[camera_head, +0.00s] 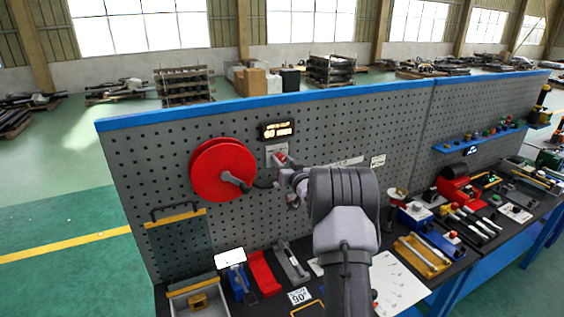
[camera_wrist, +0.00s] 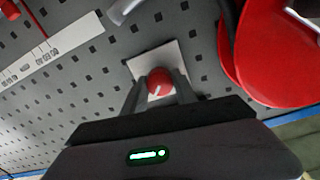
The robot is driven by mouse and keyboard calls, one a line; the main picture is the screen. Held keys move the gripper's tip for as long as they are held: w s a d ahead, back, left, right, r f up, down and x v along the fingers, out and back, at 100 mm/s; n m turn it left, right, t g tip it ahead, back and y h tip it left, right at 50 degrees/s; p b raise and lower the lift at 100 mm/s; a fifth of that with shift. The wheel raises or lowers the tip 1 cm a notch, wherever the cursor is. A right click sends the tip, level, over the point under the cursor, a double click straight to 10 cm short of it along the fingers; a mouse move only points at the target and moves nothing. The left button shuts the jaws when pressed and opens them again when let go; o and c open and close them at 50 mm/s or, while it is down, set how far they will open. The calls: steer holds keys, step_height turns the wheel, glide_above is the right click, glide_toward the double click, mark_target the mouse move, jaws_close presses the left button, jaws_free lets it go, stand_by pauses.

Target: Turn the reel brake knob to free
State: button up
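The reel brake knob is a small red knob (camera_wrist: 159,83) with a pale pointer line, on a light square plate (camera_wrist: 147,58) on the pegboard. In the head view the knob (camera_head: 281,158) shows just right of the red reel (camera_head: 222,170), under a lit display (camera_head: 277,130). My gripper (camera_wrist: 160,92) is at the knob, one finger on each side of it. In the wrist view the fingers stand close to the knob's sides; whether they touch it is unclear. The display's text is too small to read surely. In the wrist view the reel (camera_wrist: 275,50) fills the upper right.
A dark crank handle (camera_head: 236,182) sticks out from the reel beside my gripper. A white labelled strip (camera_wrist: 50,48) is on the board. The bench below holds a red block (camera_head: 264,273), a yellow-handled tray (camera_head: 422,256) and other tools.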

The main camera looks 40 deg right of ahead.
steer(key=shift+f+b, duration=0.15)
steer(key=shift+b, duration=0.45)
jaws_close()
steer(key=n+b, duration=1.3)
steer(key=b, duration=0.2)
steer(key=shift+d, duration=0.1)
steer(key=shift+n+b, duration=1.65)
steer(key=shift+n, duration=0.85)
steer(key=shift+r+n+t, duration=0.2)
steer(key=shift+n+t, duration=0.1)
steer(key=o, duration=1.2)
jaws_free()
